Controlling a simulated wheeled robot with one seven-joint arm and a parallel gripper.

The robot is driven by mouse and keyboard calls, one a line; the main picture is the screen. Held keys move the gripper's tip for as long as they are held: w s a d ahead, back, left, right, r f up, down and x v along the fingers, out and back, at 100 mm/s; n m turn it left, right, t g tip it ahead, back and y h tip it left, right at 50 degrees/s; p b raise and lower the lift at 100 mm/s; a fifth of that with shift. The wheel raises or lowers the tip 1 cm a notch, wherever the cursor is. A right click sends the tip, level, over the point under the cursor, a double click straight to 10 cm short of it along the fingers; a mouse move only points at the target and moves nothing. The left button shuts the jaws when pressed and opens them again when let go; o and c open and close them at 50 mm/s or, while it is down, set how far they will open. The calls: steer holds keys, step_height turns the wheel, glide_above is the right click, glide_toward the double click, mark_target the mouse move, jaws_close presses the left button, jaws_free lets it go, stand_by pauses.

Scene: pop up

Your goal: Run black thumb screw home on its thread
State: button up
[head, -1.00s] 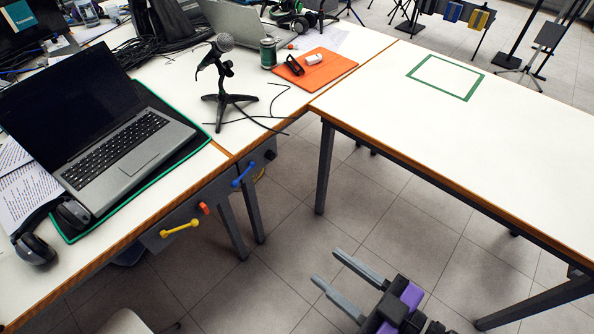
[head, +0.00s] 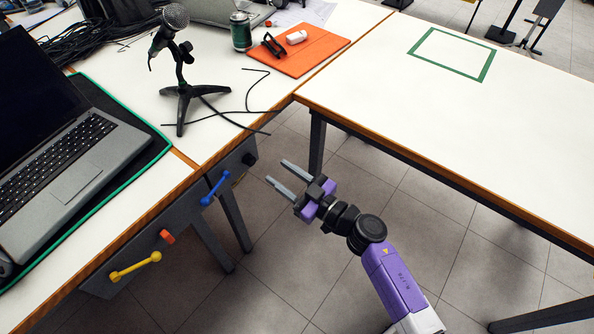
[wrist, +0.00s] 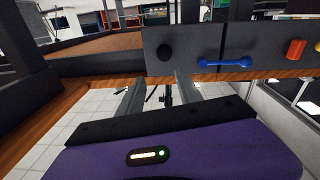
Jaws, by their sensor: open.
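The black thumb screw (head: 249,158) is a small round knob at the right end of the dark grey panel (head: 190,222) under the table's front edge. In the wrist view the knob (wrist: 164,53) faces me on the panel, a little above my fingertips. My gripper (head: 275,171) is open, with nothing between its two grey fingers. It points at the panel, short of the knob and apart from it. The thread behind the knob is hidden, and I cannot tell how deep it sits.
On the same panel are a blue handle (head: 215,187), an orange knob (head: 167,236) and a yellow handle (head: 135,267). Table legs (head: 234,217) stand below. A white table (head: 450,130) is at right. A microphone stand (head: 190,92) and an orange mat (head: 305,50) are above.

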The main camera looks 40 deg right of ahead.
mark_target(252, 163)
steer(key=shift+m+y, duration=0.3)
steer(key=shift+m, duration=0.3)
steer(key=w+a+b, duration=0.1)
steer(key=w, duration=0.1)
steer(key=w+a+f+b, duration=0.1)
steer(key=w+b, duration=0.1)
steer(key=w, duration=0.1)
steer(key=w+a+f+b, duration=0.1)
steer(key=w, duration=0.2)
steer(key=shift+a+b, duration=0.1)
steer(key=shift+b, duration=0.3)
steer(key=shift+r, duration=0.2)
jaws_close()
steer(key=m, duration=1.2)
steer(key=shift+m, duration=0.3)
steer(key=m, duration=0.3)
steer(key=shift+m, duration=0.3)
jaws_free()
steer(key=shift+s+a+p, duration=0.1)
steer(key=shift+p, duration=0.75)
